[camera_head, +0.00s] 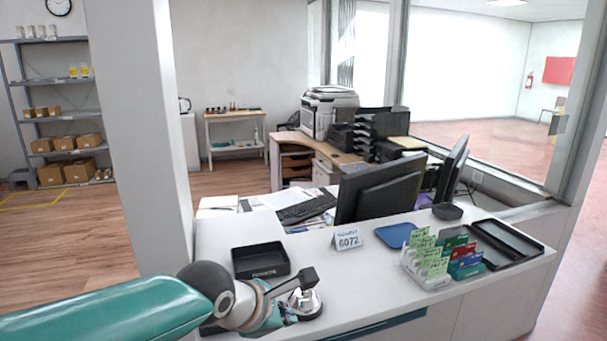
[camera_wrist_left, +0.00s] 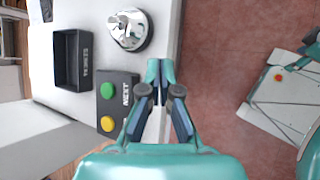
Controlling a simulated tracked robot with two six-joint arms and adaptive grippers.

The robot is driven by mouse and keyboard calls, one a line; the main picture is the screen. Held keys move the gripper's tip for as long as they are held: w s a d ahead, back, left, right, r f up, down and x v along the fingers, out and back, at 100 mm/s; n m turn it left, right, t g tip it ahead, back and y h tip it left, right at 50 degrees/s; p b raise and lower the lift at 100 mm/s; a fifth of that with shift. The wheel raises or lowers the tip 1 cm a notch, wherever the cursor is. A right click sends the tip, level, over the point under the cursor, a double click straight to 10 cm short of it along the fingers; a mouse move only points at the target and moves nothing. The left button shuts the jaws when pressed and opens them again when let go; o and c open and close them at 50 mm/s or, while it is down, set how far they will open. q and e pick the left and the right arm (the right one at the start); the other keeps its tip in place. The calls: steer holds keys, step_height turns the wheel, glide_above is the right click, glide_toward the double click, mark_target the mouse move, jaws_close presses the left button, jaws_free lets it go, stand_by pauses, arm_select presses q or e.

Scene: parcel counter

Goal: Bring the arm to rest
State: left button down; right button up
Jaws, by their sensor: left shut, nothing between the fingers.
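My left arm comes in from the left in the head view, and its gripper (camera_head: 283,318) is over the front edge of the white counter (camera_head: 350,270). In the left wrist view the left gripper (camera_wrist_left: 160,68) is shut and empty, its fingertips together by the counter's edge. A silver call bell (camera_wrist_left: 130,29) stands on the counter beside the fingertips, apart from them in that view. In the head view the bell (camera_head: 312,304) is partly hidden behind the gripper. My right gripper is not in view.
A black tray (camera_head: 260,261) and a button box (camera_wrist_left: 118,100) with green and yellow buttons lie near the gripper. A number sign (camera_head: 347,239), a blue tray (camera_head: 395,235), a card rack (camera_head: 430,262) and a monitor (camera_head: 380,190) stand farther right. The counter's middle is clear.

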arm_select(q)
steer(key=s+a+f+g+y, duration=0.1)
steer(key=s+a+f+g, duration=0.15)
steer(key=f, duration=0.65)
steer(key=s+a+f+n+g, duration=0.1)
steer(key=a+f, duration=0.2)
steer(key=f, duration=0.5)
steer(key=s+a+f+g+y, duration=0.1)
steer(key=s+a+f+g, duration=0.15)
steer(key=f, duration=0.65)
steer(key=s+a+f+m+h, duration=0.1)
steer(key=s+f+m, duration=1.4)
steer(key=s+m, duration=0.2)
steer(key=shift+f+m, duration=0.4)
steer(key=shift+m, duration=0.8)
